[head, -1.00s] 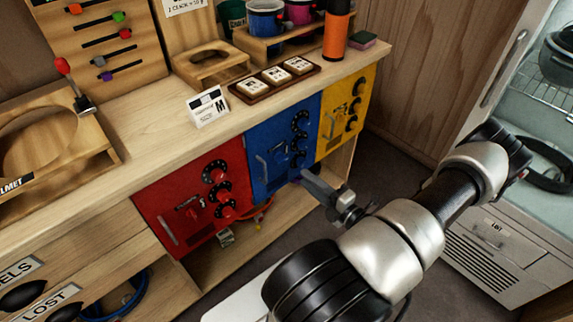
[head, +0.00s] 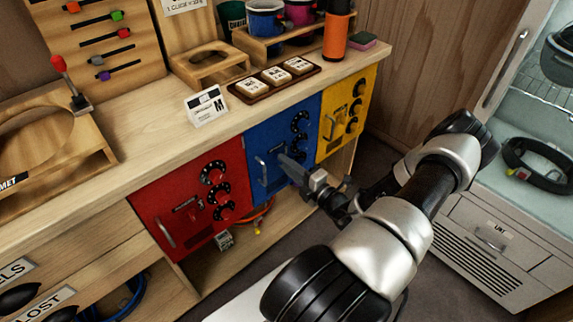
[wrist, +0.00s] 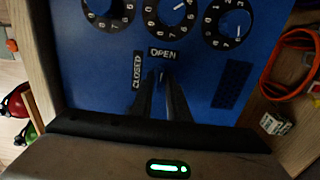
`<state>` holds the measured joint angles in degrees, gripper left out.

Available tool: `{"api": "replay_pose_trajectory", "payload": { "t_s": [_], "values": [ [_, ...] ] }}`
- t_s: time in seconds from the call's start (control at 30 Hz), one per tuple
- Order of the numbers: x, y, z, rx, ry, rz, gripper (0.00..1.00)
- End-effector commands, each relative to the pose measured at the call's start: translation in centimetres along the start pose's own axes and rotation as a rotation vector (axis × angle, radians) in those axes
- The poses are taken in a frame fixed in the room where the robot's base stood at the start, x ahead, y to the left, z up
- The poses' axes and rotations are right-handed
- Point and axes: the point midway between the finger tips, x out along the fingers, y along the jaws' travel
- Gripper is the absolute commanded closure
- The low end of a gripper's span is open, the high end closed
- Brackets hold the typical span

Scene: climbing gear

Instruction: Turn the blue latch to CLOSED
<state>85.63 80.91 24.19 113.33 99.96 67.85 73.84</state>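The blue latch (wrist: 161,76) is on the blue door (head: 266,141), below the dials. In the wrist view it shows as a small blue piece just under the OPEN label (wrist: 163,54); the CLOSED label (wrist: 138,70) is to its left, turned sideways. My gripper (wrist: 161,82) has its two dark fingers on either side of the latch with a narrow gap. I cannot tell whether they touch it. In the head view my gripper (head: 286,163) reaches the blue door from the right and hides the latch.
A red door (head: 180,225) is left of the blue one and a yellow door (head: 335,135) is right. Three dials (wrist: 170,10) sit above the latch. An orange sling (wrist: 285,75) lies on the shelf below. The floor in front is clear.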

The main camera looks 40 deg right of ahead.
Motion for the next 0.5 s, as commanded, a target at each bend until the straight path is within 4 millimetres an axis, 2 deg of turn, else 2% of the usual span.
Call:
{"api": "replay_pose_trajectory", "payload": {
  "t_s": [0.1, 0.5],
  "values": [
    [-0.02, 0.0, 0.0, 0.0, 0.0, 0.0, 1.0],
    [-0.04, 0.1, -0.01, -0.05, 0.0, 0.0, 1.0]
  ]
}}
